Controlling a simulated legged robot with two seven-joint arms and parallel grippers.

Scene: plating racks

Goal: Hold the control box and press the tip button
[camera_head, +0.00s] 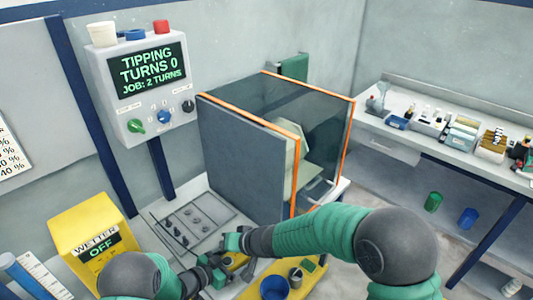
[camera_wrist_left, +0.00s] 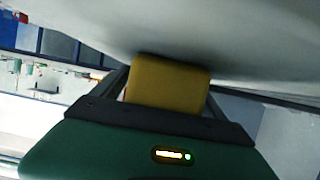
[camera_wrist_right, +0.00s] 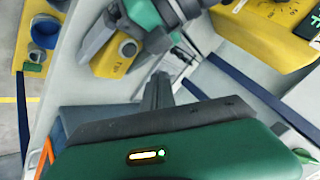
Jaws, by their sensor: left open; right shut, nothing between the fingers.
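A small yellow control box (camera_head: 236,261) sits at the front of the grey bench, between my two grippers. In the right wrist view the yellow box (camera_wrist_right: 108,62) carries a round grey button or ring (camera_wrist_right: 128,48). My left gripper (camera_head: 212,272) is at the box's left side. In the left wrist view a yellow block (camera_wrist_left: 168,83) lies between its spread fingers; contact cannot be told. My right gripper (camera_head: 232,243) is shut and empty, just behind the box in the head view. Its closed fingertips (camera_wrist_right: 158,85) point toward the box and look apart from it.
A wall panel (camera_head: 148,110) reads "TIPPING TURNS 0, JOB: 2 TURNS". A dark enclosure with orange edges (camera_head: 245,160) stands behind my right arm. A yellow wetter box (camera_head: 88,225) reads "OFF". A yellow tray (camera_head: 254,291) with a blue cup (camera_head: 273,288) lies at the front.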

